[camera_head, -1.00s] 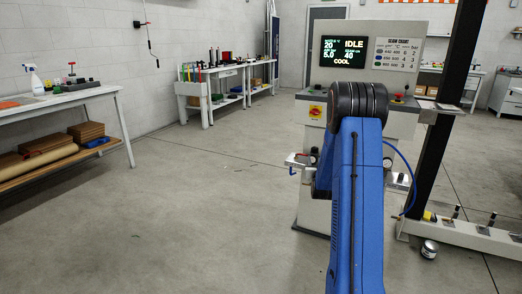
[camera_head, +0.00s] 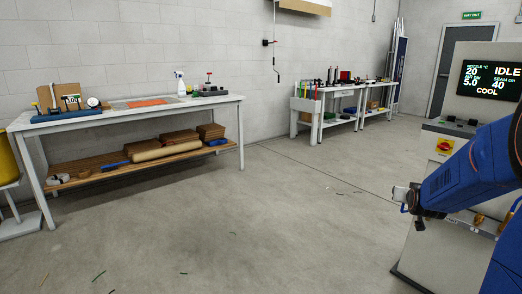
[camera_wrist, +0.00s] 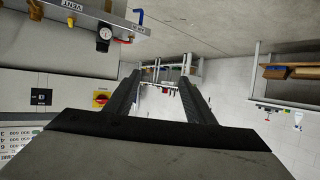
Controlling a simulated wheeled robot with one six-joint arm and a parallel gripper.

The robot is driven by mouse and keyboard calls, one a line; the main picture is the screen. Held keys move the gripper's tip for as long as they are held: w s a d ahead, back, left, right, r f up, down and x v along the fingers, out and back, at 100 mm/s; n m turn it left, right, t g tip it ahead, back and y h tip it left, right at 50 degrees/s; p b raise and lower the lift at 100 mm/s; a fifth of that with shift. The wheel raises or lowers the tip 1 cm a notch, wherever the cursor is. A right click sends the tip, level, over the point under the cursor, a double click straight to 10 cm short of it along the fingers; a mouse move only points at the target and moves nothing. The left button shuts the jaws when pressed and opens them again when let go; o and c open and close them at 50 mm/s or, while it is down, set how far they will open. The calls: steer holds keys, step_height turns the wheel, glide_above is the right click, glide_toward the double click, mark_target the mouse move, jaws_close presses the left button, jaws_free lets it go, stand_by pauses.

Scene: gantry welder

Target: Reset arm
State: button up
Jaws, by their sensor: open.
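My blue arm (camera_head: 470,178) comes in from the right edge in the head view and reaches left, in front of the welder cabinet. Its small end, with my gripper (camera_head: 403,196), hangs over open floor beside the cabinet; the fingers are too small to make out there. In the wrist view, which looks upside down, my gripper (camera_wrist: 160,80) shows two dark fingers spread apart with nothing between them.
The welder cabinet (camera_head: 446,140) has a screen (camera_head: 490,80) reading IDLE and COOL. A workbench (camera_head: 130,112) with a spray bottle (camera_head: 180,83) stands left, another bench (camera_head: 335,93) at the back wall. A pressure gauge (camera_wrist: 104,34) shows in the wrist view.

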steer(key=s+a+r+n+g+y, duration=0.1)
steer(key=s+a+r+g+y, duration=0.1)
steer(key=s+a, duration=0.7)
steer(key=s+a+f+n+g+y, duration=0.1)
steer(key=s+a, duration=0.4)
steer(key=s, duration=0.6)
steer(key=s+a+f+n+g+y, duration=0.1)
steer(key=s+a, duration=0.4)
steer(key=s, duration=0.6)
steer(key=s+a+n+g, duration=0.1)
steer(key=s+a+g, duration=0.2)
steer(key=s+a, duration=0.3)
steer(key=s, duration=0.5)
steer(key=shift+s+f+g+y, duration=0.25)
steer(key=shift+f+g+y, duration=0.05)
steer(key=shift+f+y, duration=0.1)
stand_by(1.3)
